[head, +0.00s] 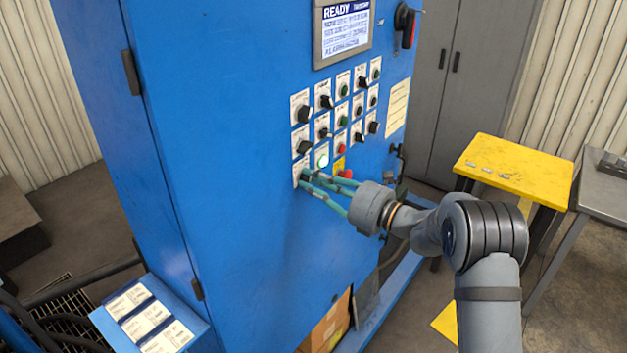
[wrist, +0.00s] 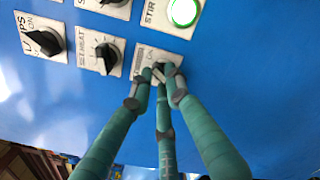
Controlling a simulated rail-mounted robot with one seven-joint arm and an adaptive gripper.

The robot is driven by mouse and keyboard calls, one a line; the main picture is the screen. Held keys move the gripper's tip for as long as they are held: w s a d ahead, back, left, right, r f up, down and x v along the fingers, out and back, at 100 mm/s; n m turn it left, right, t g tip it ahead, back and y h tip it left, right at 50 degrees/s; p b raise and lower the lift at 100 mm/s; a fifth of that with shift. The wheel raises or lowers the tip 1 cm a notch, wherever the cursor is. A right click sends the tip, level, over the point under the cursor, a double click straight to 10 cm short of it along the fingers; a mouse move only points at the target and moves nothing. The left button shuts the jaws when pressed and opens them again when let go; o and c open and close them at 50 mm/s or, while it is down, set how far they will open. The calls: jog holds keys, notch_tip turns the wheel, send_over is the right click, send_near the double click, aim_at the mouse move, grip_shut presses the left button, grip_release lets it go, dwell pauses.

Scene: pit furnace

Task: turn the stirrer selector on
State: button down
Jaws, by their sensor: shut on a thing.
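My gripper (head: 306,178) has its green fingers closed at the lowest left label plate (head: 298,168) on the blue cabinet. In the wrist view the fingertips (wrist: 162,74) meet on a small selector knob on the light plate (wrist: 150,54); the knob is mostly hidden by them, so its angle cannot be told. The plate's lettering is too blurred to read. Beside it, a lit green button (wrist: 183,12) has a label that begins with "STIR"; this button also glows in the head view (head: 321,156).
Black selector knobs (wrist: 107,56) and (wrist: 43,40) sit close to the fingers. A red button (head: 345,174) on a yellow plate is just right of the gripper. The display (head: 346,22) reads READY. A yellow table (head: 515,168) stands to the right.

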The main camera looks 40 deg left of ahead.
jog(key=c, duration=1.7)
grip_release()
jog(key=shift+o, duration=0.2)
jog(key=d, duration=1.2)
jog(key=shift+s, duration=0.15)
jog(key=shift+a, duration=0.1)
jog(key=a, duration=1.2)
jog(key=shift+d, duration=0.1)
jog(key=shift+d, duration=0.1)
